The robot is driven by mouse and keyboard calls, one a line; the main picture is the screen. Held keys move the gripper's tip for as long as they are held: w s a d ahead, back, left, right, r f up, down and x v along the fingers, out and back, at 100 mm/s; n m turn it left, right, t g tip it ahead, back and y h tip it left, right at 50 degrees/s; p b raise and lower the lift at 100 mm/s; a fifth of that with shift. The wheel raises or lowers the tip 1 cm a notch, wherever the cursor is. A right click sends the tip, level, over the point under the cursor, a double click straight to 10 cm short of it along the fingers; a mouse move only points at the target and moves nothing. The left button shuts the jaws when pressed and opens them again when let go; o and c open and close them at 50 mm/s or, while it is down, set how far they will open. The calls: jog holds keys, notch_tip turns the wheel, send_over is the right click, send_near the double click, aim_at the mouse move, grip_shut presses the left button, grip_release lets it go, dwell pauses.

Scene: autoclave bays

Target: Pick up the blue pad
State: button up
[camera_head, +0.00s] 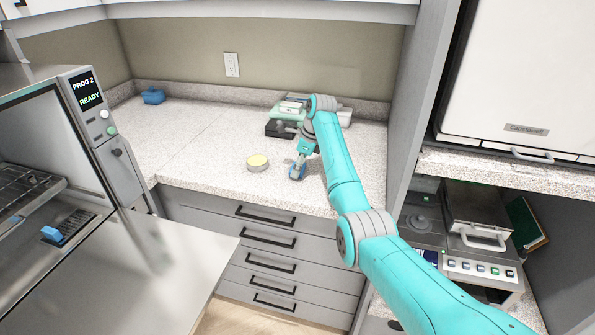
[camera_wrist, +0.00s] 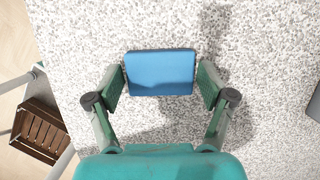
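The blue pad (camera_wrist: 161,73) lies on the speckled countertop, between the two green fingers of my gripper (camera_wrist: 161,80) in the wrist view. The fingers stand apart at its left and right ends, with narrow gaps, so the gripper looks open around it. In the head view, my gripper (camera_head: 298,168) points down near the front of the counter. The pad there (camera_head: 296,174) is small and partly hidden by the fingers.
A blue container (camera_head: 153,95) is at the back left. An open autoclave (camera_head: 50,140) holds another blue item (camera_head: 51,233).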

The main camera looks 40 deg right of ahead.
jog(key=shift+c, duration=1)
notch_tip(320, 180, up, 10)
jog(key=shift+o, duration=0.5)
jog(key=c, duration=0.4)
